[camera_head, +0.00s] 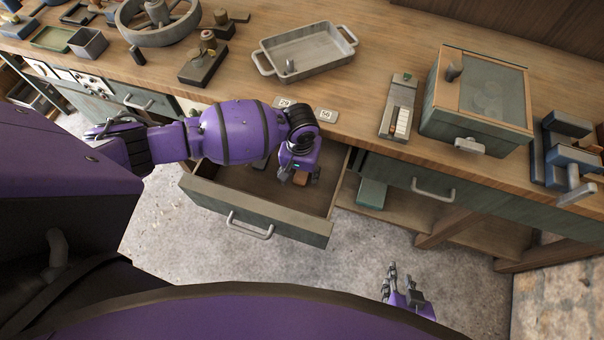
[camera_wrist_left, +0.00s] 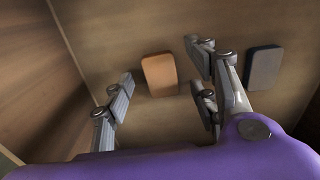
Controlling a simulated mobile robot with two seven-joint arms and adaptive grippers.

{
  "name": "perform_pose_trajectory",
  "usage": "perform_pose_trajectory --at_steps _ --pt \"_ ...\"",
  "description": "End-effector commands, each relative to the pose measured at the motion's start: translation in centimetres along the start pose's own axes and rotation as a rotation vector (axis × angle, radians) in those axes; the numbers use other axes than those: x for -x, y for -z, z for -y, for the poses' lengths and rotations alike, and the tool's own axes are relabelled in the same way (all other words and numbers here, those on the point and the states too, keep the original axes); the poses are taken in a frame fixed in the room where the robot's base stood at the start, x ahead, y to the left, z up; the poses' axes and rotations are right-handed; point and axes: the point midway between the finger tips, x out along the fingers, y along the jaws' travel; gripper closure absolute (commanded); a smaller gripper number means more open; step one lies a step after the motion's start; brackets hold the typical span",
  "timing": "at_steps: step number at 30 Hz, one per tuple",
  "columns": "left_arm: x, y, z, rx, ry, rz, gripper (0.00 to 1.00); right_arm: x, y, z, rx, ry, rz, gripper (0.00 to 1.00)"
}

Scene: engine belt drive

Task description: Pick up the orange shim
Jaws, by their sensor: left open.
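The orange shim (camera_wrist_left: 160,75) lies flat on the floor of the open drawer (camera_head: 225,205). In the left wrist view it shows between and beyond my open left fingers, apart from them. In the head view my left gripper (camera_head: 299,176) reaches down into the drawer's right part, and a small piece of the shim (camera_head: 302,180) shows by the fingers; the rest is hidden. The fingers in the left wrist view (camera_wrist_left: 162,93) are spread and hold nothing. My right gripper (camera_head: 390,282) hangs over the floor in front of the bench; its finger opening is unclear.
A dark grey block (camera_wrist_left: 264,67) lies in the drawer to the shim's right. The drawer's wooden walls stand close by. On the bench are a metal tray (camera_head: 305,49), a lidded box (camera_head: 478,95) and a large pulley wheel (camera_head: 157,20).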

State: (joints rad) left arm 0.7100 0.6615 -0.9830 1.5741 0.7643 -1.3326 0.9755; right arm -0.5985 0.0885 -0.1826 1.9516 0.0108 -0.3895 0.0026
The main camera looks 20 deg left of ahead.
Motion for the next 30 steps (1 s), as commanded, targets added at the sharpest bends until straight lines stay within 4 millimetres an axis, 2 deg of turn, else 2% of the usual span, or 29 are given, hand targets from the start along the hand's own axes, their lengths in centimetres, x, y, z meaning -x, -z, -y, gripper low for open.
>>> perform_pose_trajectory --at_steps 3,10,22,30 --pt "-1.08 -0.1 0.01 -0.001 0.001 0.002 0.47 -0.07 -0.24 -0.03 0.0 -0.001 0.003 0.71" --pt "-1.08 -0.01 -0.03 -0.001 -0.001 -0.001 0.47 -0.06 -0.18 -0.02 0.0 -0.001 0.002 0.71" --pt "-1.06 -0.02 -0.02 -0.001 -0.001 0.0 0.98 -0.07 -0.15 -0.03 0.0 -0.001 0.001 0.71" --pt "-0.92 0.03 -0.04 -0.001 -0.001 -0.002 1.0 -0.06 -0.08 -0.03 0.0 -0.001 0.0 0.71"
